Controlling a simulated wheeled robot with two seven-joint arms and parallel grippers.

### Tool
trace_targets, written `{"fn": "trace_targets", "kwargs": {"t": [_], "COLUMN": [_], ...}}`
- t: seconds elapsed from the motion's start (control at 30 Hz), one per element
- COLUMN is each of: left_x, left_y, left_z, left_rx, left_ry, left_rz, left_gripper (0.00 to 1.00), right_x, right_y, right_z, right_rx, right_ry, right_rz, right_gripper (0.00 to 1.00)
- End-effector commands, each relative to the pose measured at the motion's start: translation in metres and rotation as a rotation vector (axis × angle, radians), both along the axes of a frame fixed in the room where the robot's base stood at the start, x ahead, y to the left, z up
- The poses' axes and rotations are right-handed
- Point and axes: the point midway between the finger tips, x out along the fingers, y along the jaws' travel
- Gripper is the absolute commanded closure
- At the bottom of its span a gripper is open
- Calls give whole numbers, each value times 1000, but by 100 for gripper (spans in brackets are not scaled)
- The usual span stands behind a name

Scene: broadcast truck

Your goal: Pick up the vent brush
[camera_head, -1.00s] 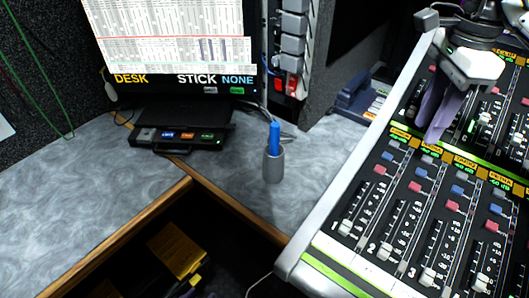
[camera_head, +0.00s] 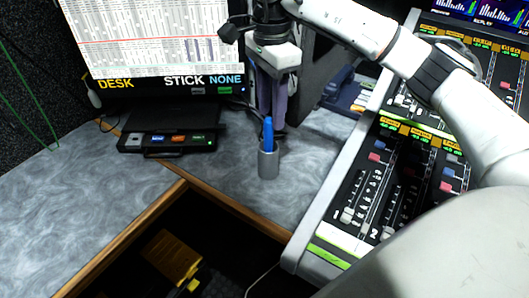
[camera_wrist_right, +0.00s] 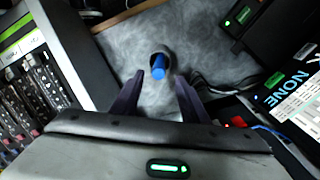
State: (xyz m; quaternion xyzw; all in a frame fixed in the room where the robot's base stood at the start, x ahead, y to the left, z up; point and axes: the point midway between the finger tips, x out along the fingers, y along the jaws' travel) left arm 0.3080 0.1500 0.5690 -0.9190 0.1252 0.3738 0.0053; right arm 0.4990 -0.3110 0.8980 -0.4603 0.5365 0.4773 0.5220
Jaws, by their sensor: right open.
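The vent brush appears to be the blue stick (camera_head: 268,134) standing upright in a small grey cup (camera_head: 268,163) on the desk; its lower end is hidden in the cup. In the right wrist view the blue top (camera_wrist_right: 158,68) shows ahead of my fingertips, roughly centred between them. My right gripper (camera_head: 273,118) is open and empty, fingers pointing down, just behind the blue stick in the head view. In the right wrist view its two dark purple fingers (camera_wrist_right: 159,98) are spread apart with clear space between. My left gripper is not in view.
A monitor (camera_head: 160,45) and a small black button box (camera_head: 167,140) stand left of the cup. A sloped mixing console (camera_head: 375,190) is on the right, under my right arm. Cables lie behind the cup. The grey desk (camera_head: 90,190) is bare at left, with a dark opening in front.

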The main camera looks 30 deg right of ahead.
Motion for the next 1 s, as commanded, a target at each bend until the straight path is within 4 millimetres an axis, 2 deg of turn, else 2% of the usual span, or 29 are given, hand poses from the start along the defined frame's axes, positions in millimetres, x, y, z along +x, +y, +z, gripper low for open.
{"fn": "trace_targets", "kwargs": {"t": [0.17,0.47,0.7,0.77,0.97,1.0], "left_x": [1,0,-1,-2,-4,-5], "left_y": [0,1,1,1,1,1], "left_z": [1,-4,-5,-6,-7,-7], "left_rx": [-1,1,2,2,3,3], "left_ry": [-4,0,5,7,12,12], "left_rz": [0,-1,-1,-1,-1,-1], "left_gripper": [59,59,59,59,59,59], "right_x": [-1,-5,-5,-5,-5,-5], "right_y": [3,7,7,7,7,7], "right_z": [-11,-52,-55,-55,-55,-55], "right_rx": [-1,-1,-1,-1,-1,-1], "right_ry": [2,1,-1,-1,-1,-1], "right_rz": [4,4,4,4,3,3], "right_gripper": [60,60,60,66,100,100]}}
